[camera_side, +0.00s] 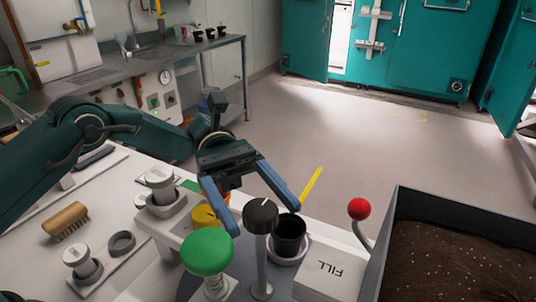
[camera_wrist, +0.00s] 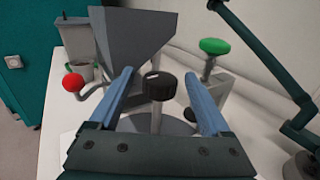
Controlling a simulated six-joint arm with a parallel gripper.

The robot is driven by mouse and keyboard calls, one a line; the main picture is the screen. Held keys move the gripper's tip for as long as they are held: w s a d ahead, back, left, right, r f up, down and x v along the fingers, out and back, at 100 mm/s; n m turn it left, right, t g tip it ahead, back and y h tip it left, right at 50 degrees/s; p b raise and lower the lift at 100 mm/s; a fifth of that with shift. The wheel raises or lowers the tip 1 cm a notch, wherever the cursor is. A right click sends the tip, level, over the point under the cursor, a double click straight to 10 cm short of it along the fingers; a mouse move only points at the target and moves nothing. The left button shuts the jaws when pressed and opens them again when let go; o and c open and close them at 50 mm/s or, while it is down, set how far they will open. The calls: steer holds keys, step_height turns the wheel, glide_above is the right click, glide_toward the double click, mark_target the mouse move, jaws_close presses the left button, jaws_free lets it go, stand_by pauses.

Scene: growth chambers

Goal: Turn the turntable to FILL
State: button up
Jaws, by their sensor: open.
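A black knob (camera_side: 261,215) with a white line on top stands on a grey post in the side view. In the wrist view the knob (camera_wrist: 159,86) shows between my fingers, with the grey turntable disc (camera_wrist: 176,126) below it. The word FILL is on a white block (camera_side: 328,268) to the right of the knob. A black pot (camera_side: 289,236) sits in a pale ring just right of the post. My gripper (camera_side: 265,214) is open, its blue fingers on either side of the knob; I cannot tell whether they touch it. The wrist view also shows my gripper (camera_wrist: 158,76).
A green button (camera_side: 207,252) on a stand is left of the knob. A red ball lever (camera_side: 359,209) and a soil-filled bin (camera_side: 465,262) are to the right. A grey hopper (camera_wrist: 133,45) stands beyond the knob. A brush (camera_side: 66,220) lies on the left of the bench.

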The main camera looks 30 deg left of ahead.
steer(key=shift+v, duration=2)
steer(key=shift+s+a+r+m+t+y, duration=0.55)
steer(key=shift+s+r+m+t+y, duration=0.75)
steer(key=shift+s+r+t+y, duration=2.65)
steer(key=s+a+f+m+t+y, duration=0.3)
steer(key=a+f+m, duration=0.1)
steer(key=a, duration=0.3)
steer(key=s+a+f+m+t+y, duration=0.3)
steer(key=a+f+m+t+y, duration=0.1)
steer(key=a, duration=0.4)
steer(key=shift+a+f+m, duration=0.25)
steer(key=shift+f+m, duration=0.55)
steer(key=shift+m, duration=0.2)
steer(key=shift+t, duration=0.25)
